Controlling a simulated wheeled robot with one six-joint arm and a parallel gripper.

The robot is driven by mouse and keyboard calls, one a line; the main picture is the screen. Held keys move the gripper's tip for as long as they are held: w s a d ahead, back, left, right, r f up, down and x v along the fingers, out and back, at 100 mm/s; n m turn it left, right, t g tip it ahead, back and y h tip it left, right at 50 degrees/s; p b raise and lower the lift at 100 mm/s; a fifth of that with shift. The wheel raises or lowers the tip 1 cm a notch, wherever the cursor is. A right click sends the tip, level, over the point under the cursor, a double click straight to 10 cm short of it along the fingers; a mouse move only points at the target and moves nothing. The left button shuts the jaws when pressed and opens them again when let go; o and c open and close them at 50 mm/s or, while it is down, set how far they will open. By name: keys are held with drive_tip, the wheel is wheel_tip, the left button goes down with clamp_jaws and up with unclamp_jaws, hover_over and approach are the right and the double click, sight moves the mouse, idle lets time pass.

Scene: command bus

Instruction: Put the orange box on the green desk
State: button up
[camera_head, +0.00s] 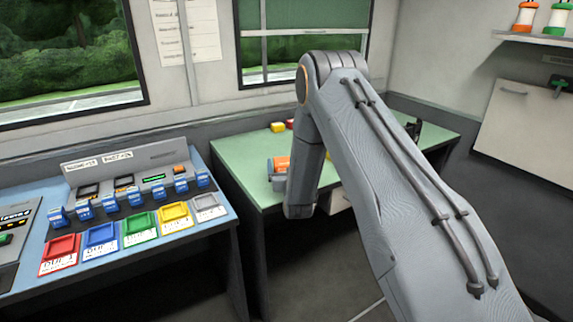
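The green desk (240,165) stands against the back wall under the window, its top partly hidden behind my arm. An orange box-like thing (282,163) shows just left of my forearm, over the desk's left part. Small grey-blue parts touch its left and lower sides in the picture; I cannot tell if they are my fingers. My forearm hangs down in front of the desk and hides most of what is behind it. I cannot make out my fingertips, nor whether the orange thing rests on the desk or is held.
A blue console (130,215) with coloured trays is at left. A wall shelf (535,39) holds orange and green containers. Bare desk shows left.

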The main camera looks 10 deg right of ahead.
drive_tip(key=shift+r, duration=0.1)
drive_tip(key=shift+s+r, duration=0.1)
drive_tip(key=s, duration=0.3)
drive_tip(key=s+b, duration=0.1)
drive_tip(key=s, duration=0.3)
drive_tip(key=s+a, duration=0.1)
drive_tip(key=s, duration=0.3)
drive_tip(key=shift+s, duration=0.25)
drive_tip(key=shift+s+r+g, duration=0.15)
drive_tip(key=shift+g, duration=0.55)
drive_tip(key=shift+s+r+g, duration=0.1)
drive_tip(key=shift+s+g, duration=0.25)
drive_tip(key=shift+g, duration=0.25)
drive_tip(key=s+r+g, duration=0.2)
drive_tip(key=s+g, duration=0.5)
drive_tip(key=s, duration=1.1)
drive_tip(key=s+r+g+y, duration=0.1)
drive_tip(key=s+g, duration=0.7)
drive_tip(key=s, duration=1)
drive_tip(key=shift+s+r+n, duration=0.15)
drive_tip(key=shift+r+n, duration=0.25)
drive_tip(key=shift+r, duration=0.2)
drive_tip(key=shift+d, duration=0.1)
drive_tip(key=shift+c, duration=0.5)
